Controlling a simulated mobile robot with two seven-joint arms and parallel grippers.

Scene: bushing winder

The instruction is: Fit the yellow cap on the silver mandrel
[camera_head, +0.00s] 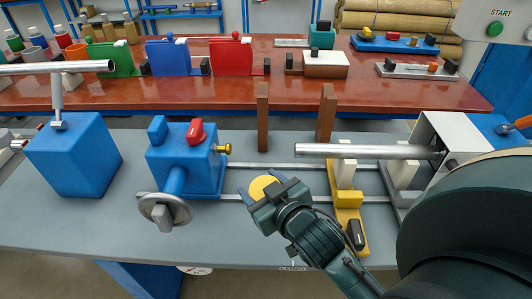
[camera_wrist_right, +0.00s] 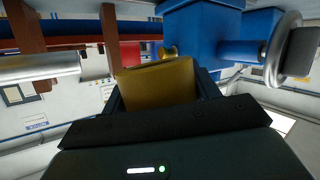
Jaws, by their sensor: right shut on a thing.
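The yellow cap (camera_head: 262,186) is held in my right gripper (camera_head: 264,190), over the front middle of the grey bench. In the right wrist view the cap (camera_wrist_right: 158,84) fills the space between the fingers, which are shut on it. The silver mandrel (camera_head: 370,151) is a horizontal rod running left from the white machine housing. Its free end points left, behind and to the right of the cap, and is apart from it. The rod also shows at the left of the right wrist view (camera_wrist_right: 40,67). My left gripper is not in view.
A blue tailstock-like block (camera_head: 186,165) with a handwheel (camera_head: 165,209) stands left of the cap. A yellow support (camera_head: 347,205) stands under the mandrel. Two brown posts (camera_head: 263,118) rise behind the rails. Another blue block (camera_head: 75,155) carries a silver tube at far left.

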